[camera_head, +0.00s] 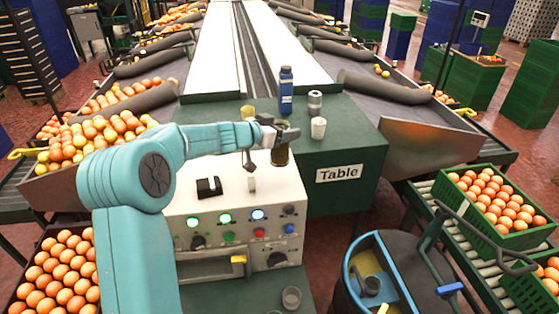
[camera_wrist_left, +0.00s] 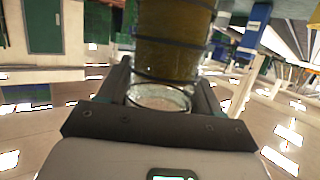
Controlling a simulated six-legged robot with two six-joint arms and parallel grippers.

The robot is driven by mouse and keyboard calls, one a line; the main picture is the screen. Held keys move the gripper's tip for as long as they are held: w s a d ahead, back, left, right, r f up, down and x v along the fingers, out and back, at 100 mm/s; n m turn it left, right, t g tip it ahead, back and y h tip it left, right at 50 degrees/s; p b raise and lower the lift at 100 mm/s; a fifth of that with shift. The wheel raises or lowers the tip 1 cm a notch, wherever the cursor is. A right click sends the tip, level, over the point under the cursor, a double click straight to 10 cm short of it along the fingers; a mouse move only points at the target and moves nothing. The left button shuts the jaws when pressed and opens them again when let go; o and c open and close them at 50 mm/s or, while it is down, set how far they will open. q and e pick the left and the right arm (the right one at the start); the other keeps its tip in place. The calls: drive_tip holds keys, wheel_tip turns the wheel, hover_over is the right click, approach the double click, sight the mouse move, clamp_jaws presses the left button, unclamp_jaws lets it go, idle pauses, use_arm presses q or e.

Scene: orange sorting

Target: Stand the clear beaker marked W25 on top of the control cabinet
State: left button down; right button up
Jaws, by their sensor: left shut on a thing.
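The white control cabinet (camera_head: 240,203) stands in front of me, with lit buttons and knobs on its face. My left gripper (camera_head: 279,135) is shut on a brownish glass vessel (camera_head: 281,156) near the cabinet's back right corner. In the left wrist view the vessel (camera_wrist_left: 172,45) shows olive-brown glass or contents, dark bands and a clear round rim between the jaws (camera_wrist_left: 160,97). I cannot tell whether it touches the cabinet. A clear beaker (camera_head: 291,298) stands on the green surface at the cabinet's front. No W25 mark is readable on either. My right gripper is out of view.
A black item (camera_head: 208,187) and a small pale lever (camera_head: 252,184) are on the cabinet top. The green table (camera_head: 352,148) behind carries a blue bottle (camera_head: 286,92), a grey cup (camera_head: 315,103), a white cup (camera_head: 319,128) and a yellow cup (camera_head: 248,112). A blue-rimmed bin (camera_head: 352,262) stands right.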

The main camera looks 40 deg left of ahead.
sight(283, 151)
use_arm(q)
wheel_tip(283, 151, down, 7)
drive_tip(key=shift+f+b, duration=0.1)
drive_tip(key=shift+b, duration=0.75)
drive_tip(key=shift+d, duration=0.1)
drive_tip(key=shift+f, duration=0.1)
drive_tip(key=shift+c, duration=0.9)
unclamp_jaws()
drive_tip(key=shift+f, duration=0.1)
